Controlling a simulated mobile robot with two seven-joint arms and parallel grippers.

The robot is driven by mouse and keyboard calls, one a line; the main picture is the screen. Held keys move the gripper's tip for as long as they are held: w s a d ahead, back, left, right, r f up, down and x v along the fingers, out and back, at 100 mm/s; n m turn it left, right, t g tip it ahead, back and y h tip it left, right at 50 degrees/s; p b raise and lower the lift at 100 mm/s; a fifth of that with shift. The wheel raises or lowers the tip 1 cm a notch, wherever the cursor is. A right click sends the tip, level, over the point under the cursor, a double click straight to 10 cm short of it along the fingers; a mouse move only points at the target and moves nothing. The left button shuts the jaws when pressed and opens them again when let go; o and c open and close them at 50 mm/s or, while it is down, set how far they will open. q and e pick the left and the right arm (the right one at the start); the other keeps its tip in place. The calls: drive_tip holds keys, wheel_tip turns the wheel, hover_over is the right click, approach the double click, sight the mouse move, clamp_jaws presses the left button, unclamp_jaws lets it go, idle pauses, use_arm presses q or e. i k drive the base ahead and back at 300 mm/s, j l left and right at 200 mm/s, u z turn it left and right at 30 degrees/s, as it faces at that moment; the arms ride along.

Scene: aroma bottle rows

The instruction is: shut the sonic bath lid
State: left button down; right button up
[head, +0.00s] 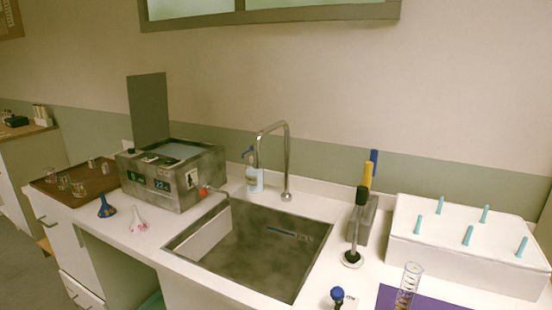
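The sonic bath (178,186) is a grey metal box with small displays on its front, standing on the counter left of the sink. Its lid (148,108) is a dark flat panel standing upright at the box's back left, so the bath is open. A pale bluish surface shows inside the open top. A red knob or valve sticks out at its lower right front. Neither of my grippers shows in the head view.
A sink (250,248) with a tall faucet (287,165) lies right of the bath. A blue funnel (106,208) and a clear funnel (138,222) stand close in front. A brown tray (98,185) with small glassware is at left. A white drying rack (460,262) is at right.

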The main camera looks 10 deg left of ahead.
sight(147, 101)
drive_tip(key=j+z, duration=0.15)
drive_tip(key=j, duration=0.65)
drive_tip(key=i+j+z, duration=0.1)
drive_tip(key=j, duration=0.7)
drive_tip(key=j+z, duration=0.15)
drive_tip(key=j, duration=0.7)
drive_tip(key=j+z, duration=0.1)
drive_tip(key=j, duration=0.7)
drive_tip(key=k+j+z, duration=0.15)
drive_tip(key=j, duration=0.65)
drive_tip(key=j+z, duration=0.1)
drive_tip(key=j, duration=0.7)
drive_tip(key=k+j+z, duration=0.15)
drive_tip(key=j, duration=0.65)
drive_tip(key=k+j+z, duration=0.1)
drive_tip(key=j, duration=0.65)
drive_tip(key=k, duration=0.1)
